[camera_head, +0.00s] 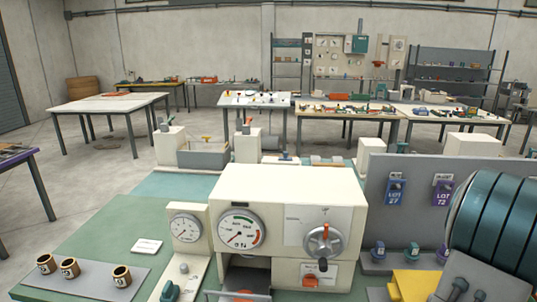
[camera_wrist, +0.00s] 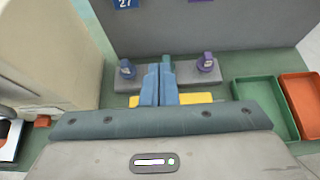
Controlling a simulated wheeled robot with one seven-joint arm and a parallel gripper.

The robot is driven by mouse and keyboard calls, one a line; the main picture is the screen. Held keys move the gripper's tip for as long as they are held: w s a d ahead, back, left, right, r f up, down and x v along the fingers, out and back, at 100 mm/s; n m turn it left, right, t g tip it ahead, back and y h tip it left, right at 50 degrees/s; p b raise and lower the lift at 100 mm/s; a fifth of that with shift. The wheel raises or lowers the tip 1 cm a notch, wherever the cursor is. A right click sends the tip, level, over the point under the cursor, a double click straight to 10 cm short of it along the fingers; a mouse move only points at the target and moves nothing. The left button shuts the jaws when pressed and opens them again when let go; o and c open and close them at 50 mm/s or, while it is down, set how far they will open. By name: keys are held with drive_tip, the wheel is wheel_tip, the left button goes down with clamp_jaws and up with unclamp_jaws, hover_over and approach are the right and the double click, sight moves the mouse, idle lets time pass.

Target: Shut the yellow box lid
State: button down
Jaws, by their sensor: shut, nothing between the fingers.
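Yellow parts (camera_head: 412,284) of the box show at the lower right of the head view, partly cut off by the frame edge. In the wrist view a yellow strip (camera_wrist: 203,98) shows beyond my gripper, with a small yellow bit left of the fingers. Most of the box is hidden behind my gripper, so I cannot tell the lid's angle. My gripper (camera_wrist: 159,70) has its two blue fingers together, with nothing between them. The fingertips overlap the yellow area in the picture; I cannot tell whether they touch it.
A grey panel (camera_head: 385,225) with tags stands behind the box. Small blue (camera_wrist: 127,69) and purple (camera_wrist: 207,63) pieces sit at its foot. A green tray (camera_wrist: 238,88) and an orange tray (camera_wrist: 311,108) lie right. A cream gauge machine (camera_head: 270,195) stands left.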

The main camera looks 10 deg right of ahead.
drive_tip(key=w+a+r+n+g+y, duration=0.1)
drive_tip(key=a+n+y, duration=0.1)
drive_tip(key=a+n, duration=0.65)
drive_tip(key=w+a+n+g+y+b, duration=0.1)
drive_tip(key=a+n+y, duration=0.25)
drive_tip(key=a, duration=0.95)
drive_tip(key=w+a+r+n+g+y, duration=0.1)
drive_tip(key=a+n+g+y, duration=0.1)
drive_tip(key=a+n, duration=0.7)
drive_tip(key=s+a+f+n+g+h, duration=0.1)
drive_tip(key=s+a+f+n+g, duration=0.1)
drive_tip(key=s+a+n, duration=0.6)
drive_tip(key=s+a+f+n+g+h+b, duration=0.1)
drive_tip(key=s+a+f+n+h, duration=0.1)
drive_tip(key=s+a+n, duration=0.6)
drive_tip(key=n, duration=0.2)
drive_tip(key=shift+s+a+n+g, duration=0.15)
drive_tip(key=shift+s+n+g, duration=0.2)
drive_tip(key=shift+n+g, duration=0.05)
drive_tip(key=shift+f+h, duration=0.1)
drive_tip(key=shift+h, duration=0.15)
